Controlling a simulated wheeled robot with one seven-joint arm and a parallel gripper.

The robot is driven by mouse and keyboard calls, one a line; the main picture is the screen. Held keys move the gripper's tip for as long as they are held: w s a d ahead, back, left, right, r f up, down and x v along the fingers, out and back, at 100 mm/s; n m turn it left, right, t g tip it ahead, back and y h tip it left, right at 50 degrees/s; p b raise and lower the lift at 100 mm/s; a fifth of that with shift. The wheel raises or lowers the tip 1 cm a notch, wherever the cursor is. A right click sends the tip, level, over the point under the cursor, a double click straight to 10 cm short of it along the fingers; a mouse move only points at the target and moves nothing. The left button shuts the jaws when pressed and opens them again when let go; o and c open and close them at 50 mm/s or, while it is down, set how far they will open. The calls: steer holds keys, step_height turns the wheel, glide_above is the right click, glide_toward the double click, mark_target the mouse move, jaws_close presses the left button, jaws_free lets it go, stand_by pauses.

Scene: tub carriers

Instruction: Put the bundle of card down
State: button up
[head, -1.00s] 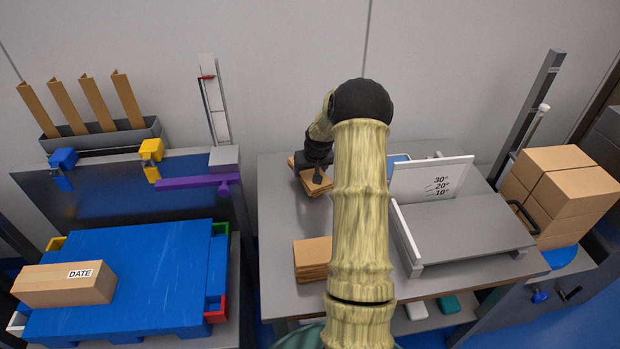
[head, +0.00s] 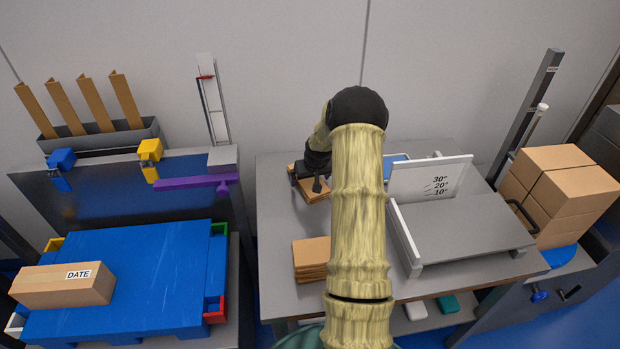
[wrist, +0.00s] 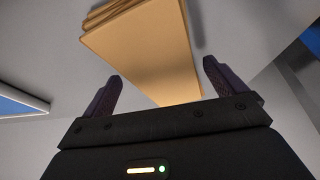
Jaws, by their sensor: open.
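A bundle of brown card (head: 316,194) lies on the grey table near its back left, partly hidden by my gripper and arm in the head view. In the wrist view the bundle (wrist: 148,52) lies ahead of and between the spread fingers. My gripper (wrist: 160,92) is open, with nothing held between its fingertips. In the head view my gripper (head: 312,184) is just above or beside the bundle; the exact gap is hard to tell. A second stack of brown card (head: 311,259) lies at the table's front left.
A grey angled fixture (head: 465,229) marked with degrees stands on the right of the table (head: 285,220). A blue-edged item (head: 397,158) sits behind my arm. A blue pallet (head: 150,270) with a carton labelled DATE (head: 62,285) is at left. Cartons (head: 560,190) are stacked at right.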

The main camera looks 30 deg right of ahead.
steer(key=shift+a+r, duration=0.1)
steer(key=shift+r, duration=0.35)
steer(key=v, duration=1.1)
steer(key=shift+s+p, duration=0.15)
steer(key=shift+p, duration=0.15)
steer(key=shift+r, duration=0.15)
